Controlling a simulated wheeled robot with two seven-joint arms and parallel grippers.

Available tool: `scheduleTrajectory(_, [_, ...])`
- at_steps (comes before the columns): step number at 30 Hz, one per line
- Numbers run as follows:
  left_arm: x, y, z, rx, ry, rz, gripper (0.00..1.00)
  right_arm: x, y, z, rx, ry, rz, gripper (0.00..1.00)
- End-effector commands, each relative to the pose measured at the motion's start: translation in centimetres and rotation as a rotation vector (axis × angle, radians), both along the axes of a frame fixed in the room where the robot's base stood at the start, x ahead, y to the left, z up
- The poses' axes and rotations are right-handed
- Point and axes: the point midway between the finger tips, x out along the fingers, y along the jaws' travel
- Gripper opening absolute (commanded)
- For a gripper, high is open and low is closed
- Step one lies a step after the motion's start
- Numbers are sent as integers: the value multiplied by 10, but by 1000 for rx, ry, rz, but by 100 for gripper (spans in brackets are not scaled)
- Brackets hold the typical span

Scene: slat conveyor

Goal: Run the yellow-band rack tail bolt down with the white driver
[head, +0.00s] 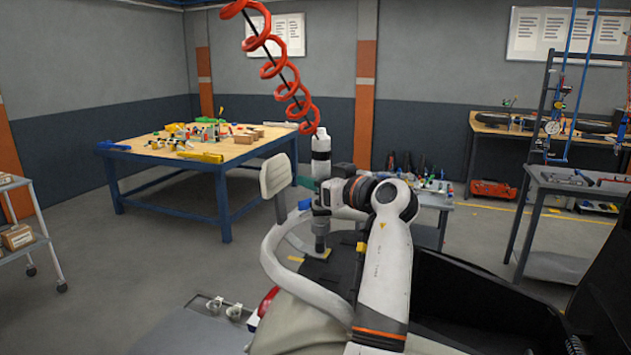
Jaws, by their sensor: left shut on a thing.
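The white driver (321,143) hangs upright below a red coiled hose (285,80), with a dark band around its body. My left gripper (320,197) is shut on the driver's lower body. The driver's grey nose (320,229) points straight down, its tip at or just above the dark top of a vehicle tail. I cannot tell whether it touches. The bolt itself cannot be made out. My right gripper is not in view.
A pale curved tube (272,250) and an upright pad (275,176) stand close left of the driver. A black seat-like body (480,305) fills the lower right. A blue-legged table (235,152) with parts stands behind; grey floor lies open at left.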

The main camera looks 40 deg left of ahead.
Motion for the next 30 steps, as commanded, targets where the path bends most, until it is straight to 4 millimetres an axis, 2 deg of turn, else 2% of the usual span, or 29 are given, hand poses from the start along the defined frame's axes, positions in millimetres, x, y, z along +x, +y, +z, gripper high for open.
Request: scheduleTrajectory(30, [1, 0, 2, -1, 2, -1, 0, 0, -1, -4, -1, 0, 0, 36])
